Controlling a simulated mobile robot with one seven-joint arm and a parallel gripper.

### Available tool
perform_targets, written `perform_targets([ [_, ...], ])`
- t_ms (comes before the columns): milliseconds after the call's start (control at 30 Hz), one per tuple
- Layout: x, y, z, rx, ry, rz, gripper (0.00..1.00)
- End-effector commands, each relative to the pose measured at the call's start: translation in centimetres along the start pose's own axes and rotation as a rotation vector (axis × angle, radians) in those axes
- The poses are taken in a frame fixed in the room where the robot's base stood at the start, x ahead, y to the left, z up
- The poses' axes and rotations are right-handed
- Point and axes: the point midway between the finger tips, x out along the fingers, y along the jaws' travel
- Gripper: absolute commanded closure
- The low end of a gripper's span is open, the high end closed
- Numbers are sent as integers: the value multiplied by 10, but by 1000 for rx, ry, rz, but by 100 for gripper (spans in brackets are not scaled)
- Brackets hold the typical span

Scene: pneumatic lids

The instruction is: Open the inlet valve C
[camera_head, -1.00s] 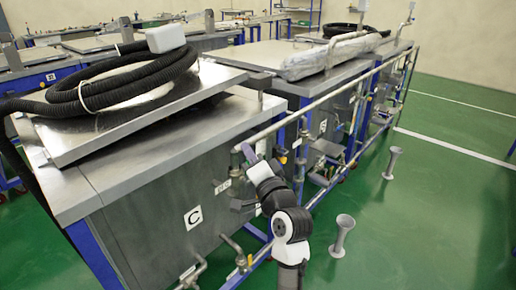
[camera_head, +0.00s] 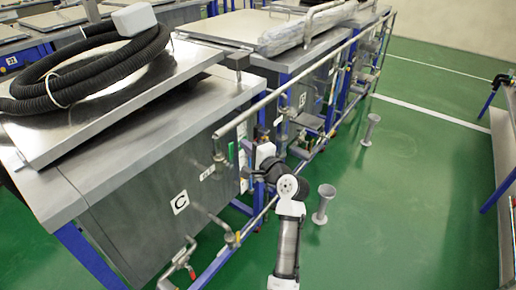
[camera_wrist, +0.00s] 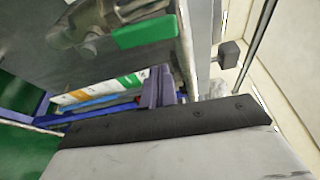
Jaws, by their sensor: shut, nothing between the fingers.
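The tank labelled C (camera_head: 180,201) stands at the left in the head view. A pipe valve with a small green handle (camera_head: 231,150) sits at its upper right side. I take this to be inlet valve C, but no label naming it is readable. In the wrist view a green handle (camera_wrist: 145,32) on a metal valve body (camera_wrist: 90,22) shows at the top. My gripper (camera_wrist: 157,88) is shut and empty, apart from the handle. In the head view my gripper's hand (camera_head: 264,152) is right of the valve; its fingertips are hard to make out.
A metal pipe rail (camera_head: 290,85) runs along the tanks. A grey floor funnel (camera_head: 323,204) stands right of my arm. Green floor is open at the right. A black hose (camera_head: 85,70) lies on the lid.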

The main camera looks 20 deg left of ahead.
Motion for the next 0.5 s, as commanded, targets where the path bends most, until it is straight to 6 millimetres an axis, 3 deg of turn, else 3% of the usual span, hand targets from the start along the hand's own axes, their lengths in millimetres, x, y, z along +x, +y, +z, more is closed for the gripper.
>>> perform_targets([
  [200, -9, -1, 23, 0, 1, 1, 100],
  [500, -10, 0, 27, 0, 1, 0, 100],
])
